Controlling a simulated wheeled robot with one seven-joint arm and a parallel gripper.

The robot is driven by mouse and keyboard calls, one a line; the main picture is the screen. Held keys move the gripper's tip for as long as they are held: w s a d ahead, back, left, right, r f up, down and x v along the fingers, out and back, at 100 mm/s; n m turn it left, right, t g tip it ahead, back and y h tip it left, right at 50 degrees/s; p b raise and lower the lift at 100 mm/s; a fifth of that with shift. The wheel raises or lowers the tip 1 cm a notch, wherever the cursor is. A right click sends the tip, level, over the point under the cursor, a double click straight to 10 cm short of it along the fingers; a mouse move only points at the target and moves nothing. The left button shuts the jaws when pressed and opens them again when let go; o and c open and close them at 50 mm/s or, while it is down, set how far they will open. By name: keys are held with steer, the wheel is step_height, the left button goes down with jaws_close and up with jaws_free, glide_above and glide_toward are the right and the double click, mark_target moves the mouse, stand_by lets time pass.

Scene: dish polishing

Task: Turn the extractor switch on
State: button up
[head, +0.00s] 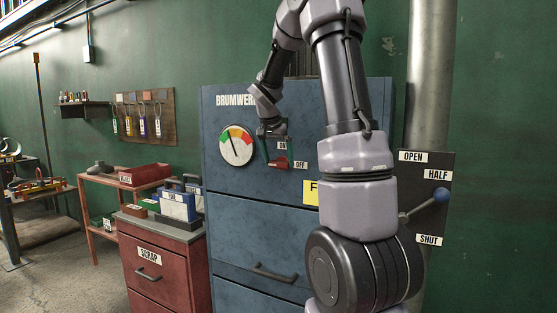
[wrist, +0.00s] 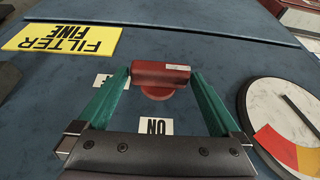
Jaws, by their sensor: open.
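The extractor switch is a red knob with a block-shaped handle (wrist: 161,74) on the front of the blue cabinet. In the head view the red switch (head: 281,163) shows below the ON label (head: 282,146) and left of the OFF label (head: 301,165). My gripper (wrist: 160,80) is open, with one green finger on each side of the red handle. I cannot tell whether either finger touches it. In the wrist view the ON label (wrist: 155,126) lies between the fingers, and the other label is partly hidden by the left finger. My gripper also shows in the head view (head: 277,155).
A round gauge (head: 236,146) sits left of the switch on the blue cabinet (head: 235,205). A yellow filter label (head: 311,191) is below right. A lever (head: 428,202) with a blue knob is on the right wall panel. A red scrap cabinet (head: 155,270) stands at the left.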

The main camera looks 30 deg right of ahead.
mark_target(272, 165)
steer(key=shift+f, duration=0.1)
steer(key=c, duration=1)
steer(key=shift+w, duration=0.1)
steer(key=g+h, duration=0.2)
steer(key=n+g, duration=0.1)
steer(key=shift+w+a+f+h, duration=0.1)
steer(key=shift+w+a+h, duration=0.25)
steer(key=shift+w+h, duration=0.05)
steer(key=g+h, duration=0.2)
steer(key=g, duration=0.1)
steer(key=shift+w+a+f+n, duration=0.15)
steer(key=shift+w+f+n, duration=0.05)
steer(key=shift+n, duration=0.2)
steer(key=g+h, duration=0.1)
steer(key=n+g+h, duration=0.1)
steer(key=h, duration=0.1)
steer(key=shift+w+a+f+g+h, duration=0.2)
steer(key=shift+f+g+h, duration=0.1)
steer(key=shift+f+g, duration=0.1)
steer(key=g+h, duration=0.1)
steer(key=f+n+g+h, duration=0.1)
steer(key=h, duration=0.1)
steer(key=shift+n+g+h, duration=0.3)
